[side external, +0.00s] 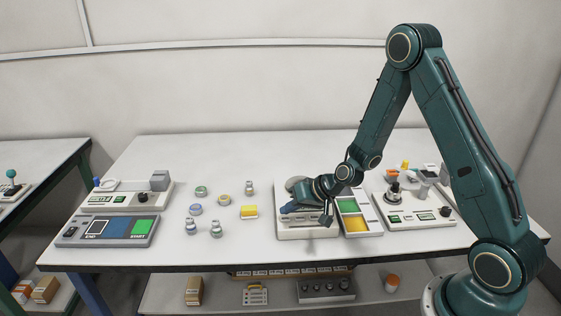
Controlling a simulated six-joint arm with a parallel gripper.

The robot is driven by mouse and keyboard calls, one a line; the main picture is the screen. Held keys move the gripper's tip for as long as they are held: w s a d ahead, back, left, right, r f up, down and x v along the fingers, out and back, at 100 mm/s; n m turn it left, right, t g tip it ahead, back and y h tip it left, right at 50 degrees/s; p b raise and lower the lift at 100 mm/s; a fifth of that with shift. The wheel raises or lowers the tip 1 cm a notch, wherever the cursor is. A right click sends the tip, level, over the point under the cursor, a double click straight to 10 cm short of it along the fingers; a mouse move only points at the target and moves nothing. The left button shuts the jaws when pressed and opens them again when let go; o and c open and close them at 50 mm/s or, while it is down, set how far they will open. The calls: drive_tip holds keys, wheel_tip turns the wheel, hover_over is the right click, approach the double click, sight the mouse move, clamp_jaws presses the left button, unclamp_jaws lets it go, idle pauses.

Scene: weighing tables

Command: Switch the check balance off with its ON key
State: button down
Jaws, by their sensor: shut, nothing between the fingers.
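A white balance (305,234) stands near the front of the table, right of centre, with a small panel on its front face. I take it to be the check balance, but its labels are too small to read. My gripper (326,221) is low over this balance, shut and empty. Its fingertips are close to the balance's front right part; I cannot tell whether they touch it. The gripper and wrist cover much of the balance's top. The ON key and the display state cannot be made out.
A tray with green and yellow compartments (368,208) adjoins the balance on the right. A white device (437,213) with a knob stands beyond it. Several small weights and a yellow block (249,212) lie to the left. A grey START panel (108,240) is at the far left.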

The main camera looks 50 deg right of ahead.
sight(289, 219)
drive_tip(key=shift+f, duration=0.8)
idle(1.4)
drive_tip(key=shift+r, duration=0.8)
drive_tip(key=shift+r, duration=2.5)
